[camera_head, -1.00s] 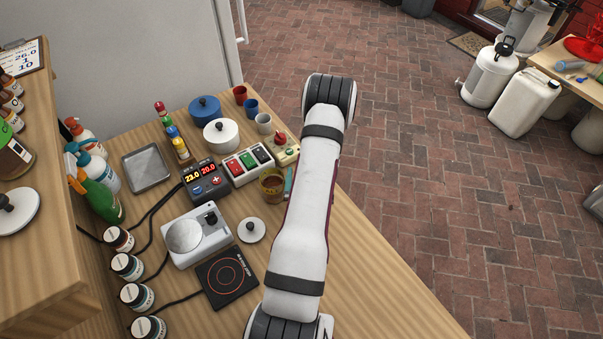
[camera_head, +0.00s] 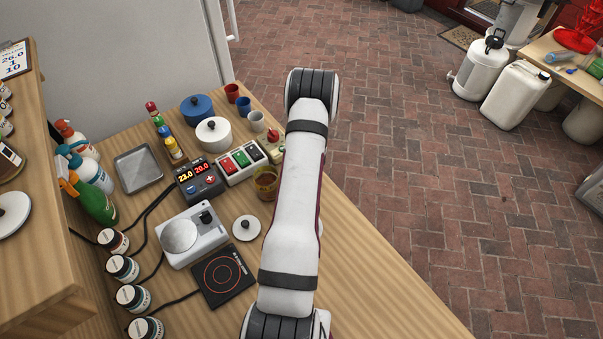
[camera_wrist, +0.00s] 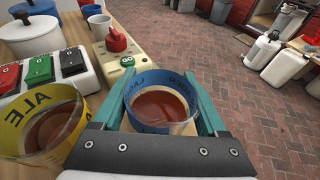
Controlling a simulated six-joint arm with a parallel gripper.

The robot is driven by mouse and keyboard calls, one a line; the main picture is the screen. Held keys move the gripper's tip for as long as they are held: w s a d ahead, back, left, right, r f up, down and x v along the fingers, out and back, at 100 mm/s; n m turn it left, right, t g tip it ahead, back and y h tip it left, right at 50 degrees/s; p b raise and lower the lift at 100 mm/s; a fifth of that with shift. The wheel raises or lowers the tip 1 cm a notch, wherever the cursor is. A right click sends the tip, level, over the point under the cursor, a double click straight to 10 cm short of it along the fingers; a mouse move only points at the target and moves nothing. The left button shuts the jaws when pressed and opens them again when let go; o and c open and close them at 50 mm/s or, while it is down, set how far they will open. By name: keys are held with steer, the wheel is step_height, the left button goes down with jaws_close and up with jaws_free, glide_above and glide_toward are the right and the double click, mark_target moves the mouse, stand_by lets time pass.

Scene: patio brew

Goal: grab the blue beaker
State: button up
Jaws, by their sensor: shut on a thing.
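In the head view my own arm hides the gripper and this beaker. A yellow-banded beaker (camera_wrist: 45,120) marked ALE stands just left of my gripper in the wrist view, also with brownish liquid. It also shows beside my arm in the head view (camera_head: 265,184).
A switch box with green, red and black rockers (camera_head: 240,161) and a cream box with a red knob (camera_wrist: 117,45) stand beyond. Pots, cups, a scale (camera_head: 190,236) and a hotplate (camera_head: 224,275) crowd the left. The table's right side is bare.

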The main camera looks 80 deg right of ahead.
steer(key=shift+c, duration=0.7)
steer(key=shift+r, duration=0.1)
